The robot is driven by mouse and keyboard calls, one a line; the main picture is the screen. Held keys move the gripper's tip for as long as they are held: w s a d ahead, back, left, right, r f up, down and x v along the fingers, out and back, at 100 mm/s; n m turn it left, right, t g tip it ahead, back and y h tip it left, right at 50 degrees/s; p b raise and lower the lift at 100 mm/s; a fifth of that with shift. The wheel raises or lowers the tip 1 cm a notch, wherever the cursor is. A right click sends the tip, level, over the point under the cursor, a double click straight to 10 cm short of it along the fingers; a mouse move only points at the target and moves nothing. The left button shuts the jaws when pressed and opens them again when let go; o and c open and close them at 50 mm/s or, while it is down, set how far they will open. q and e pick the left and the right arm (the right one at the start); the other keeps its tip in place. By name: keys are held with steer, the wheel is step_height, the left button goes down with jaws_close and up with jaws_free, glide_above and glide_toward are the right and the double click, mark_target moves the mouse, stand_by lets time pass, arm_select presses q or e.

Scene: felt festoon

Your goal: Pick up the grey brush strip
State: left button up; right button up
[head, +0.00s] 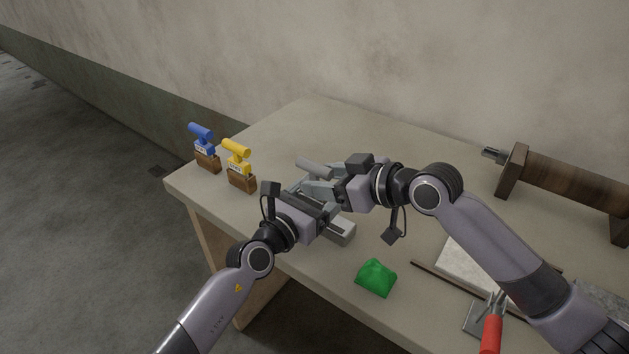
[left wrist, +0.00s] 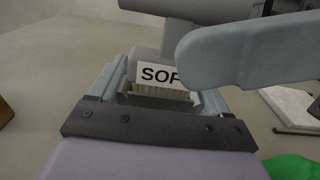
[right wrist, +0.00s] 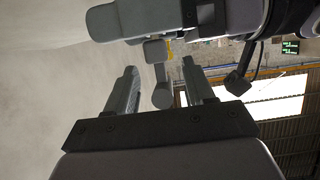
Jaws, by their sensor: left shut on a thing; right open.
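The grey brush strip shows its round handle (head: 314,167) above the table in the head view. In the left wrist view its white label (left wrist: 160,74), partly hidden and reading "SOF", and pale bristles sit between the fingers. My left gripper (head: 322,200) is shut on the grey brush strip. My right gripper (head: 308,187) is open beside it, its fingers close to the handle. In the right wrist view the handle's round end (right wrist: 162,95) appears between the two spread fingers, with gaps on both sides. A right finger hides part of the label in the left wrist view.
A blue brush (head: 201,133) and a yellow brush (head: 237,152) stand in wooden blocks at the left. A grey block (head: 340,232) lies under the grippers. A green lump (head: 376,278), a red-handled tool (head: 491,335) and a wooden roller (head: 570,180) are to the right.

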mark_target(318, 179)
steer(key=shift+x, duration=1.5)
jaws_close()
step_height(318, 179, up, 10)
arm_select(q)
steer(key=o, duration=1)
steer(key=shift+o, duration=0.2)
steer(key=shift+s+a, duration=0.1)
